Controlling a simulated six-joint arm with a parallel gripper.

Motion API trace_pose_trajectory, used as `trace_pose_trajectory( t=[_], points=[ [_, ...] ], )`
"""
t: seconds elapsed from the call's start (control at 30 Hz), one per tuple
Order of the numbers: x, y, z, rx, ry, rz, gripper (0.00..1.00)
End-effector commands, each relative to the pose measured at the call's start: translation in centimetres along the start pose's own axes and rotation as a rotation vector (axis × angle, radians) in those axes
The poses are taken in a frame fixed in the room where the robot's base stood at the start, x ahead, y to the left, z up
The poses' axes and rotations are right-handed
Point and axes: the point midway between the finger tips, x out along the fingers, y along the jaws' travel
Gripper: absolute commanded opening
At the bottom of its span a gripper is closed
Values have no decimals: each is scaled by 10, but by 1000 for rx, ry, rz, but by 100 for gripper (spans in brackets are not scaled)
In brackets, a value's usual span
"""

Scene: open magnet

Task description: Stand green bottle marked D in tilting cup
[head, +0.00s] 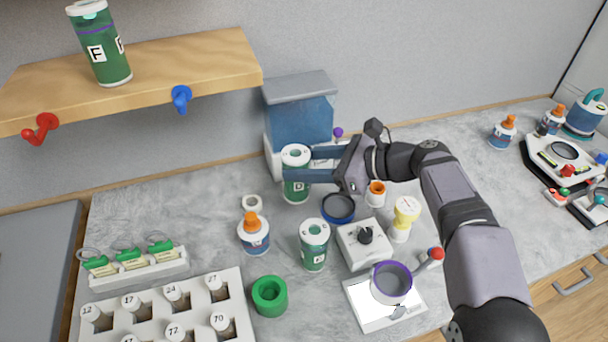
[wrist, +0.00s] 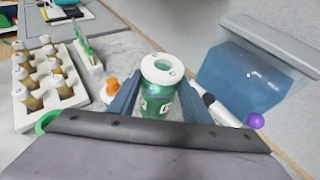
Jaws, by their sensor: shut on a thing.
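My gripper (head: 298,165) is shut around a green bottle (head: 296,189) with a white top, in front of the blue-fronted box. The bottle looks upright; its letter is partly hidden and not readable. It also shows between the fingers in the wrist view (wrist: 160,100). I cannot tell whether its base touches the counter. A grey cup (head: 391,286) with a purple rim, apparently the tilting cup, sits on a white base at the front right, beside a red-tipped lever (head: 431,259). It looks empty. Another green bottle (head: 314,246) stands on the counter, its letter unclear.
A green bottle marked F (head: 103,50) stands on the wooden shelf (head: 190,62). A white knob box (head: 366,246), a blue-rimmed dark dish (head: 338,208) and a yellow-white item (head: 403,218) lie between gripper and cup. A vial rack (head: 150,318) is front left.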

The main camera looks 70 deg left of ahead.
Motion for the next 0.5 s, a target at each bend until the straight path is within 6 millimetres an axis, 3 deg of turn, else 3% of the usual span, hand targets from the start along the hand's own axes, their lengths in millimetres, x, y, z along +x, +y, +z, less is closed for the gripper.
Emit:
trace_pose_trajectory(
  t=[0.3,0.5],
  points=[
    [-8,-4,4,3,-2,-11,11],
    [-43,-24,12,18,-3,-61,11]
  ],
)
